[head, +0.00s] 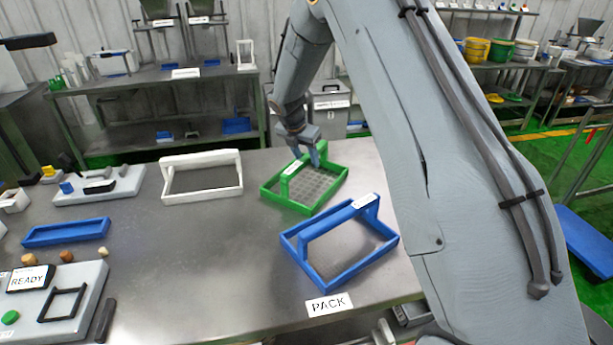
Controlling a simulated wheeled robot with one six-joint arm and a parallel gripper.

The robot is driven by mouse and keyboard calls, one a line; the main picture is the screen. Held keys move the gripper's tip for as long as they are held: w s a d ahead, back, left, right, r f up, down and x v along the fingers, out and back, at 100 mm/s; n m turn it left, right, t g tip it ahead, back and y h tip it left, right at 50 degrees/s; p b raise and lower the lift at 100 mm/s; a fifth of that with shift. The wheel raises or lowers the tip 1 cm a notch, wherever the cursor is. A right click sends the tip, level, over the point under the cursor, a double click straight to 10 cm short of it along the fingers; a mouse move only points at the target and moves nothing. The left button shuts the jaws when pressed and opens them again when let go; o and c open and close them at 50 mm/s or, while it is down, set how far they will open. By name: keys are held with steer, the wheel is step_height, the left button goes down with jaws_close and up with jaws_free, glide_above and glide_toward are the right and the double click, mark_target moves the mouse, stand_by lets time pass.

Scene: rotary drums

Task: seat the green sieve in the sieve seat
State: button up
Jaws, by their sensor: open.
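The green sieve (328,196) lies flat on the steel table, toward the back right, with its mesh and raised green handle showing. My gripper (308,157) is open just above the back part of this sieve, with its fingertips close to the handle. I cannot tell whether they touch or straddle it. The sieve seat is not clearly identifiable. A small black frame (64,304) stands out on the grey panel at the front left, but I cannot tell whether it is the seat.
A white sieve (202,193) lies left of the green one, and a blue sieve (340,276) lies in front, near the PACK label (328,305). A blue tray (66,232) and a READY panel (60,278) are at left. The table's middle is clear. My arm hides the right side.

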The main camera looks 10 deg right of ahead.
jaws_close()
steer(key=shift+r, duration=0.1)
stand_by(1.2)
